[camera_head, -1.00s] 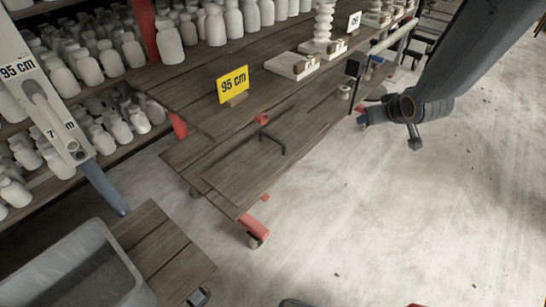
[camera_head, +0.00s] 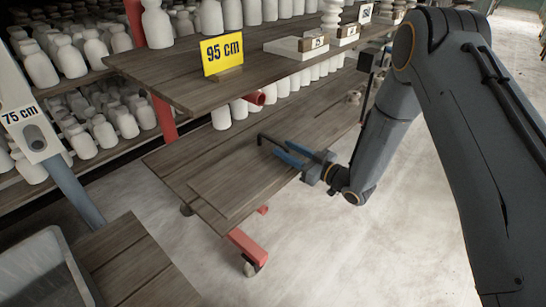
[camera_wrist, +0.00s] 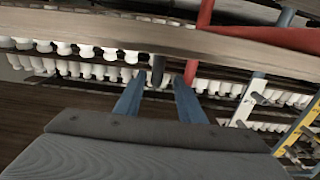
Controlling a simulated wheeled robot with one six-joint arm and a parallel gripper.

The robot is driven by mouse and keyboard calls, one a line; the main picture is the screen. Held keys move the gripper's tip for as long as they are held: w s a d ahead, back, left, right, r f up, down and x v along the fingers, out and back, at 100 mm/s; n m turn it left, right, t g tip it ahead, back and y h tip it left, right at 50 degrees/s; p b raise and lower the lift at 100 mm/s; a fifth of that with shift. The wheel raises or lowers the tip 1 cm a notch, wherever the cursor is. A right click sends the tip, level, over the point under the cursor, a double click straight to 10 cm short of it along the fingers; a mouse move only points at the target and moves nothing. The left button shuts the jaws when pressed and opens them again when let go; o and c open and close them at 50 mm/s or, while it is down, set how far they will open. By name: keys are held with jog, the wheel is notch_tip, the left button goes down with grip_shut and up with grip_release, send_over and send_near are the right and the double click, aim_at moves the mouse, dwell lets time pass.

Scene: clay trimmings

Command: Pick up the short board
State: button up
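A short brown wooden board (camera_head: 232,188) lies on the lower shelf of the trolley, near its front end. A thin dark handle (camera_head: 268,138) stands up from it. My gripper (camera_head: 281,149) has two blue fingers and reaches in from the right, over the board beside the handle. In the wrist view, the fingers (camera_wrist: 157,84) are apart, and a dark upright piece (camera_wrist: 158,70), seemingly the handle, shows between and beyond their tips. I cannot tell whether they touch it. The fingers partly hide the handle and the board's far part.
White bottles (camera_head: 222,116) stand behind. A grey bin (camera_head: 38,275) is at lower left. The floor (camera_head: 390,250) at lower right is clear.

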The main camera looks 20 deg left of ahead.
aim_at(263, 135)
jog(key=x, duration=0.4)
jog(key=b+x, duration=0.1)
jog(key=x, duration=0.2)
jog(key=shift+w+r, duration=0.15)
jog(key=shift+w, duration=0.15)
grip_shut()
dwell(1.1)
